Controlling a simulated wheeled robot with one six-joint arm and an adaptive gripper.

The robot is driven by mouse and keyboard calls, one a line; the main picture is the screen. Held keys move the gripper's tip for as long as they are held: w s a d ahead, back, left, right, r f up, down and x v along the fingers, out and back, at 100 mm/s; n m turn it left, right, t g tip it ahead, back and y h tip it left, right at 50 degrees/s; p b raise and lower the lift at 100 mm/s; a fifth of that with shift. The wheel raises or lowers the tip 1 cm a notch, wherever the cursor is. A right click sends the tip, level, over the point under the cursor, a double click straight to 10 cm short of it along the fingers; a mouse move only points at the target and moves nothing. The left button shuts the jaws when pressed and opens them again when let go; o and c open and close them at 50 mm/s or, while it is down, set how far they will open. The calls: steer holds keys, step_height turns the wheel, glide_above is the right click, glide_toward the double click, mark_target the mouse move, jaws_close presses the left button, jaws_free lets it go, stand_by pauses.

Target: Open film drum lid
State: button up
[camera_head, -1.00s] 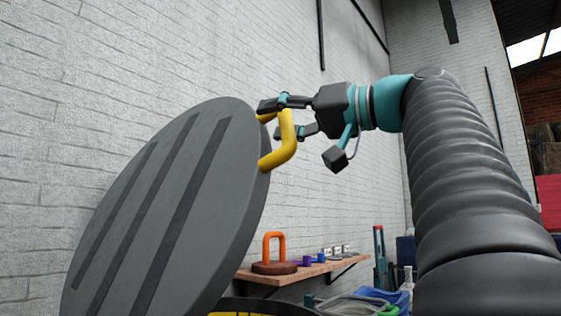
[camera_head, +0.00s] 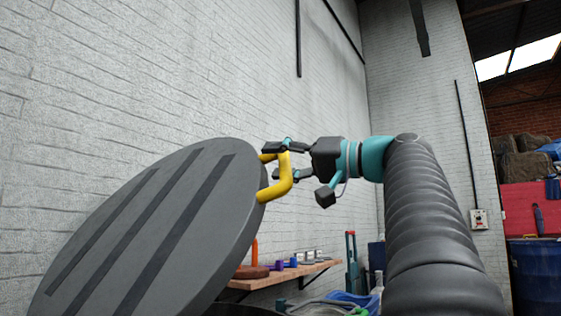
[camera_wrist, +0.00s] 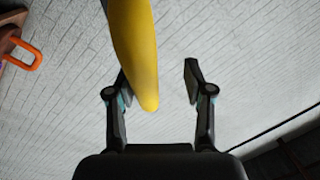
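The film drum lid (camera_head: 190,235) is a large dark grey disc with darker stripes, standing raised and tilted in the head view. A yellow handle (camera_head: 280,188) sticks out from its upper right edge. My gripper (camera_head: 278,161) is at the handle's upper part, coming from the right. In the wrist view, the yellow handle (camera_wrist: 138,55) passes between my two fingers (camera_wrist: 157,85), close to the left finger with a clear gap to the right one. The gripper is open around the handle. The drum below is mostly hidden by the lid.
A wooden shelf (camera_head: 290,274) on the white brick wall holds small coloured items, partly hidden by the lid. Blue containers and tools stand below and beside it. A blue barrel (camera_head: 537,280) stands at the far right.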

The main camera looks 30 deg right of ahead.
steer(key=shift+s+d, duration=0.15)
steer(key=shift+s, duration=0.05)
steer(key=v, duration=1.5)
steer(key=shift+s, duration=0.2)
stand_by(1.1)
steer(key=shift+d+f+p, duration=0.1)
steer(key=shift+d+p, duration=0.05)
steer(key=shift+p, duration=0.15)
stand_by(0.4)
